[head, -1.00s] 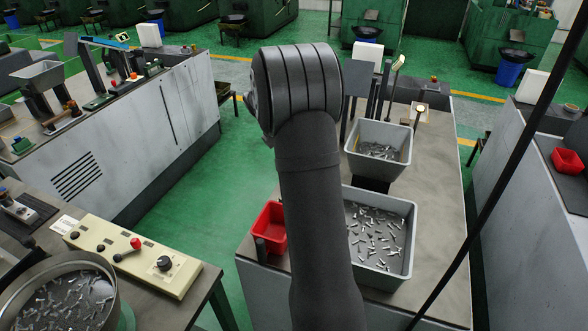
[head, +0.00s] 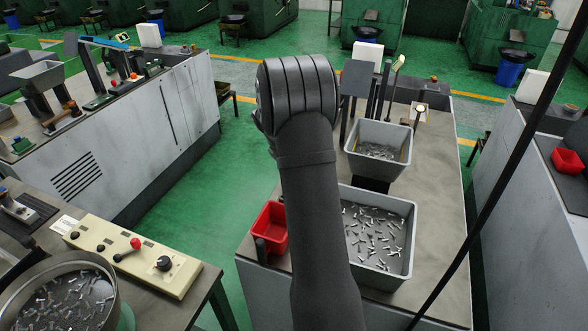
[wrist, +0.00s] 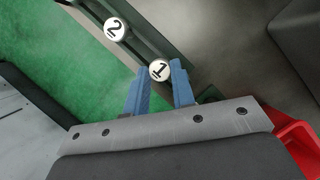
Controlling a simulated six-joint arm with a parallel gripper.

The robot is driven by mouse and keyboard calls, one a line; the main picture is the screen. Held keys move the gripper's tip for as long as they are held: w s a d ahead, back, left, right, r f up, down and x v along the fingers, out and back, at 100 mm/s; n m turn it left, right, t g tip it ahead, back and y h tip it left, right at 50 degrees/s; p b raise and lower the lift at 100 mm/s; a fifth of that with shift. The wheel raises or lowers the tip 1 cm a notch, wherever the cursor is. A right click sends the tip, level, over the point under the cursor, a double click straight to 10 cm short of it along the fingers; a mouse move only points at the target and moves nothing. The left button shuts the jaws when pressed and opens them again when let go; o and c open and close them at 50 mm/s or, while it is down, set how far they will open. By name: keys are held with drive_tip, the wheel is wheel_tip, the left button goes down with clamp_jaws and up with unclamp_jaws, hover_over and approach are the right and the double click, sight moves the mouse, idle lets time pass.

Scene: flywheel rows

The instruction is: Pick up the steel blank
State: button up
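My gripper (wrist: 160,72) has two blue fingers held apart in the wrist view. A round white-faced disc marked 1 (wrist: 160,70) shows between the fingertips, and I cannot tell how far beyond them it lies. A second disc marked 2 (wrist: 116,29) lies up and left of it, on the same dark green rail (wrist: 150,45). I cannot tell whether either disc belongs to a steel blank. Many small steel pieces lie in the grey bin (head: 410,235) in the head view; no single one stands out as the blank. My arm hides the gripper in the head view.
A red bin (head: 272,225) stands left of the grey bin; a red bin also shows in the wrist view (wrist: 296,140). A smaller grey hopper (head: 378,140) stands behind. A control panel (head: 130,255) and a round bowl of parts (head: 60,300) are at the left. Green floor lies between benches.

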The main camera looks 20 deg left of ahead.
drive_tip(key=shift+c, duration=0.8)
drive_tip(key=shift+r, duration=0.1)
wheel_tip(320, 180, up, 9)
drive_tip(key=s+f, duration=0.1)
drive_tip(key=s, duration=1)
drive_tip(key=shift+d, duration=0.25)
drive_tip(key=shift+f, duration=2.65)
drive_tip(key=shift+f, duration=0.9)
drive_tip(key=shift+r, duration=0.15)
